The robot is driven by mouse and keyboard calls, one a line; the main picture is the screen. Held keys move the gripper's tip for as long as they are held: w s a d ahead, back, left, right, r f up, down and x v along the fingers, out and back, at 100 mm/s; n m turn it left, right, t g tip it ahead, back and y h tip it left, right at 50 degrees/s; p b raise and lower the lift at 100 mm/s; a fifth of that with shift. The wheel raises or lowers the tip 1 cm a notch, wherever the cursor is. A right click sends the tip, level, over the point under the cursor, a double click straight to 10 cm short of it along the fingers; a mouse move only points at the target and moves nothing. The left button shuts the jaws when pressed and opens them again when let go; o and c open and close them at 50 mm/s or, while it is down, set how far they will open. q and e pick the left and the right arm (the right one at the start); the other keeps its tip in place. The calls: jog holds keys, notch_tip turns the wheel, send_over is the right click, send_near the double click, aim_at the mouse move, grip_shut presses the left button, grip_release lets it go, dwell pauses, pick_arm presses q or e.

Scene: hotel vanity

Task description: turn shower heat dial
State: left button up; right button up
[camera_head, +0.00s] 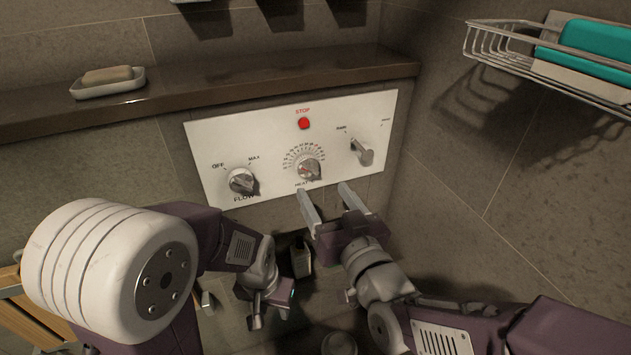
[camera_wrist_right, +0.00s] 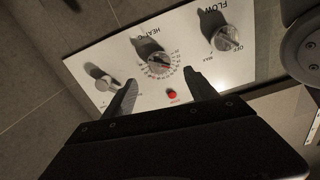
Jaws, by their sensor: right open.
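The heat dial (camera_head: 307,168) is a round metal knob with a ring of marks, in the middle of a white wall panel (camera_head: 215,145). In the right wrist view the dial (camera_wrist_right: 160,64) lies beyond the fingertips, between their directions. My right gripper (camera_head: 325,191) is open and empty, just below and in front of the dial, with its fingers pointing at the panel. Its two dark fingers also show in the right wrist view (camera_wrist_right: 163,88). No contact with the dial is visible. My left gripper (camera_head: 270,300) is low, below the panel; its jaws are unclear.
The flow knob (camera_head: 241,181) is left of the dial, the rain lever (camera_head: 362,152) right, and the red stop button (camera_head: 304,123) above. A brown ledge (camera_head: 220,92) with a soap dish (camera_head: 108,88) runs above. A wire basket (camera_head: 500,50) with a teal item (camera_head: 590,48) hangs upper right.

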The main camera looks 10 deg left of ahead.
aim_at(311, 170)
jog(key=b+x, duration=0.1)
jog(key=x, duration=0.8)
jog(key=shift+b, duration=0.4)
jog(key=c, duration=1.4)
jog(key=m+b, duration=0.2)
jog(key=m, duration=0.1)
jog(key=shift+f, duration=0.15)
jog(key=shift+m+b, duration=1.15)
jog(key=shift+m, duration=0.65)
